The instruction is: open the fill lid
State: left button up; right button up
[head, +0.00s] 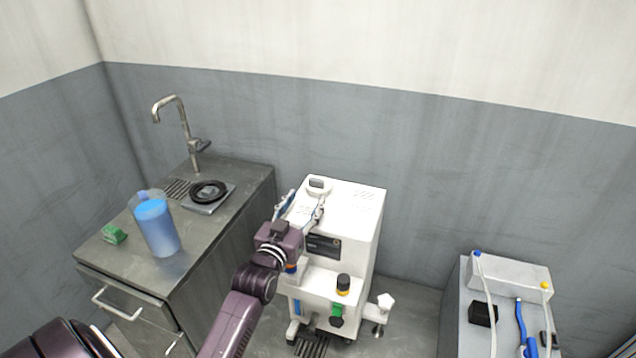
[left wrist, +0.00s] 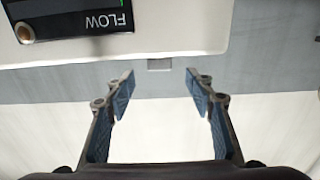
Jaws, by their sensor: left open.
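The white machine (head: 350,225) stands on the floor in the middle of the head view. A small lid (head: 319,184), pale with a dark inset, lies flat on its top near the back left and looks closed. My left gripper (head: 303,203) is open and empty, its fingers spread above the machine's front top edge, just in front of the lid. In the left wrist view the open fingers (left wrist: 157,75) point at a small grey tab (left wrist: 160,64) on the edge of a white surface. I cannot tell whether they touch it. My right gripper is out of view.
A FLOW display (left wrist: 85,14) appears upside down in the left wrist view. A steel counter (head: 215,235) left of the machine holds a jug of blue liquid (head: 157,230) and a green sponge (head: 114,234). A grey cabinet (head: 455,310) with hoses stands at the right.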

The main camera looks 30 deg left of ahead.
aim_at(315, 184)
pick_arm(q)
jog(key=x, duration=0.3)
jog(key=shift+w+r, duration=0.25)
jog(key=shift+x, duration=1.05)
jog(key=shift+w+f+p, duration=0.2)
jog(key=shift+w+p, duration=0.1)
jog(key=shift+w, duration=0.15)
jog(key=shift+a, duration=0.1)
grip_shut()
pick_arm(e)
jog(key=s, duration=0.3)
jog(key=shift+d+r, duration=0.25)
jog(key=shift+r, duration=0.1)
